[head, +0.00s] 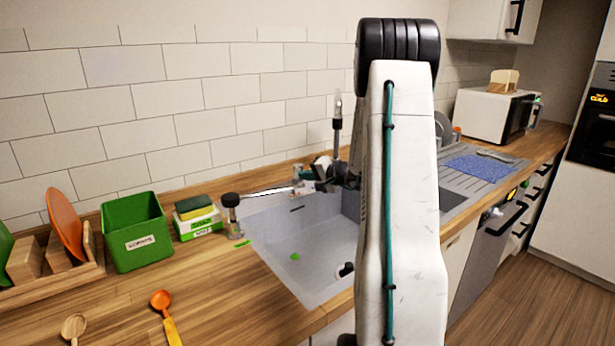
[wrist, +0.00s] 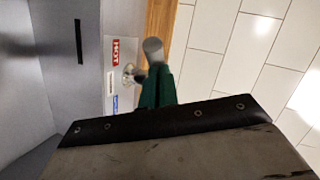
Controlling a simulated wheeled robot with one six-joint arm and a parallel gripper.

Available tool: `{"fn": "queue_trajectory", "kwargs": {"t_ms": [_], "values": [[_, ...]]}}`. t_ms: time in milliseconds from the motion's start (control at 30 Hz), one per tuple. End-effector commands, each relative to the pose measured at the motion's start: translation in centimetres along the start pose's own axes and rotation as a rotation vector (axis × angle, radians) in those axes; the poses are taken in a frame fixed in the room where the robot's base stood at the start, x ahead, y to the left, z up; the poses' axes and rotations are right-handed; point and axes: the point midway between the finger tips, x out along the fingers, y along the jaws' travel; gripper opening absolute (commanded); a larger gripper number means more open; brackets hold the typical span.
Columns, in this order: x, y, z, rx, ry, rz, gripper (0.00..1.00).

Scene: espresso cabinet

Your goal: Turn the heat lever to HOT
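The heat lever (wrist: 152,48) is a grey, rounded handle in the wrist view, with its metal pivot on a pale plate (wrist: 110,60). The plate carries a red HOT label (wrist: 117,51) and a blue label (wrist: 115,103) at its other end. My gripper (wrist: 157,72) has green fingers close together, with their tips right beside the lever; I cannot tell whether they touch it. In the head view, the gripper (head: 308,176) is beside the tap at the back of the sink, partly hidden by my arm.
A green bin (head: 135,240), sponges (head: 195,207) and a plate rack (head: 55,265) stand to the left. Spoons lie in front. The tiled wall is close behind.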

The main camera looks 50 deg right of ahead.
Motion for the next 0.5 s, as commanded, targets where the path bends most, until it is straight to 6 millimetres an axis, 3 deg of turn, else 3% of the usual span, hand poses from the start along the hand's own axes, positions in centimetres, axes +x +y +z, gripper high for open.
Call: {"fn": "queue_trajectory", "kwargs": {"t_ms": [267, 500], "values": [[-0.1, -0.1, 0.2, -0.002, -0.011, -0.002, 0.00], [-2.8, -0.6, -1.8, -0.002, -0.008, -0.003, 0.00]]}}
